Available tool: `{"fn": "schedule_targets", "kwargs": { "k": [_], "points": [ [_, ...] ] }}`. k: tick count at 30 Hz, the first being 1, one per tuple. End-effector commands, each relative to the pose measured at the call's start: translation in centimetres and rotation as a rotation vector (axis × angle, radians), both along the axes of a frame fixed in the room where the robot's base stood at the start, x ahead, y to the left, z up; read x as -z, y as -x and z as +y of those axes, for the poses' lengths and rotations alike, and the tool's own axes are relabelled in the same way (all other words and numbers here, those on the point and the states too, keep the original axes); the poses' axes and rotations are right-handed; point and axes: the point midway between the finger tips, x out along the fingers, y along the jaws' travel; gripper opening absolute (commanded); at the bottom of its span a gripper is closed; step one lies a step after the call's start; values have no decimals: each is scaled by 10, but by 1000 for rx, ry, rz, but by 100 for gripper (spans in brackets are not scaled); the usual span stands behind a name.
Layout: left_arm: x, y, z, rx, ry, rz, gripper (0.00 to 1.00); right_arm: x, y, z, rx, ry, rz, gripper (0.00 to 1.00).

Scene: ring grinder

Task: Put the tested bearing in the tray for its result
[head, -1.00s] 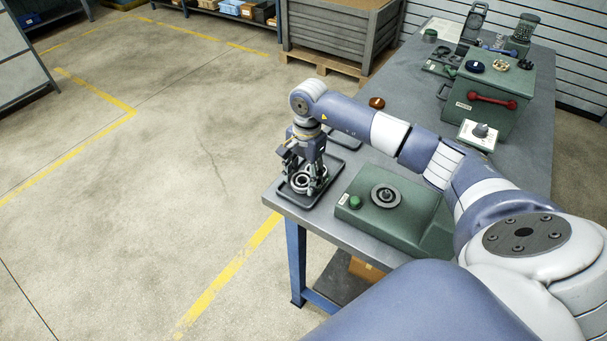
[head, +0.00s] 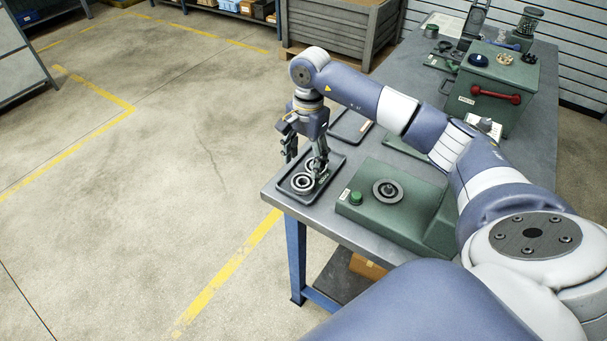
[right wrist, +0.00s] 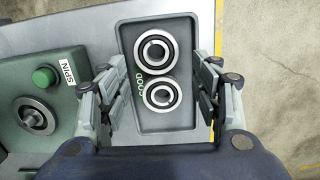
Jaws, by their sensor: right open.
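Two steel bearings lie flat, side by side, in the near dark tray (head: 283,188) at the table's front left corner. The nearer bearing (head: 302,182) shows clearly in the head view; a finger of mine partly covers the other. The right wrist view shows both, the upper bearing (right wrist: 155,50) and the lower bearing (right wrist: 160,95), in the tray (right wrist: 183,138) marked GOOD. My right gripper (head: 305,158) is open and empty just above this tray, its fingers (right wrist: 160,82) spread on either side, apart from the bearings. My left gripper is out of view.
The green spin tester (head: 400,220), with its bare spindle (head: 386,190) and green button (head: 356,197), stands right of the tray. A second dark tray (head: 350,125) lies behind. A green box (head: 485,95) with a red handle stands farther back.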

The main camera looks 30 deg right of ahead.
Motion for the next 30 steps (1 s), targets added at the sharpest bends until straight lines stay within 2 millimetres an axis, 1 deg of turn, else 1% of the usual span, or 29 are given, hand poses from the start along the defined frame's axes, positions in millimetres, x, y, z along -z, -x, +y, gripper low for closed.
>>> {"fn": "schedule_targets", "kwargs": {
  "k": [1, 6, 9, 12, 17, 30],
  "points": [
    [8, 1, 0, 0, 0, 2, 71, -9, -2, -1, 0, 1, -6, 59],
    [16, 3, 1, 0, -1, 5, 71, -40, -2, -3, 0, 1, -4, 59],
    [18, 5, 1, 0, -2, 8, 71, -52, -2, -4, 0, -1, -2, 59],
    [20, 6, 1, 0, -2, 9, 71, -59, -2, -5, 1, 1, 0, 59],
    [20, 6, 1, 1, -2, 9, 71, -64, -2, -5, 1, 0, 0, 59],
    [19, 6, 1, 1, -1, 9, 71, -64, -2, -5, 1, -1, 0, 59]
  ]
}}
